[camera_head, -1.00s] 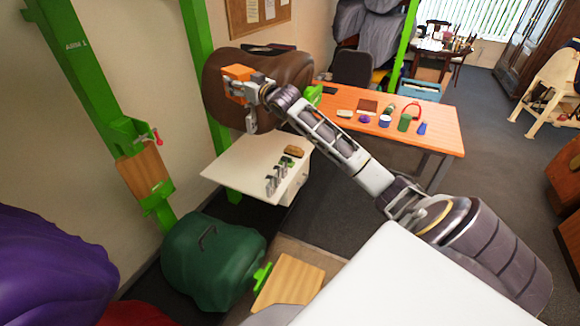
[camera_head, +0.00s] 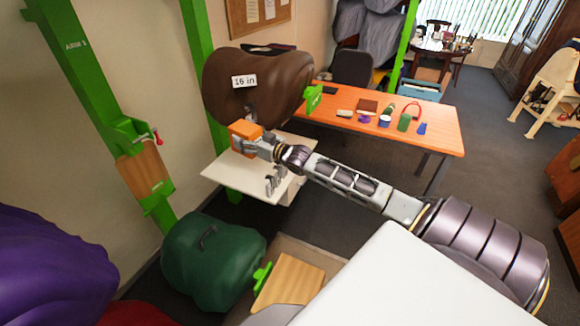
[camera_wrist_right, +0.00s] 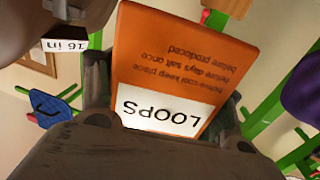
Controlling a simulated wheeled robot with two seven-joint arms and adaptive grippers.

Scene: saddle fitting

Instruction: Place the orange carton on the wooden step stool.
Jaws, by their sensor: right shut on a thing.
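My right gripper (camera_head: 250,144) is shut on the orange carton (camera_head: 241,129) and holds it up in front of the brown saddle, near the white cabinet; I cannot tell its exact height above the cabinet top. In the right wrist view the carton (camera_wrist_right: 182,62) stands between the dark fingers, with a white label reading LOOPS upside down. I cannot make out a wooden step stool for certain in either view. My left gripper is not in view.
A brown saddle (camera_head: 290,90) with a "16 in" tag is behind the carton. A white cabinet (camera_head: 225,174) holds small grey items. An orange table (camera_head: 440,120) bears several objects. Green posts (camera_head: 80,80), a green saddle (camera_head: 205,265) and a light wooden board (camera_head: 288,280) are nearer.

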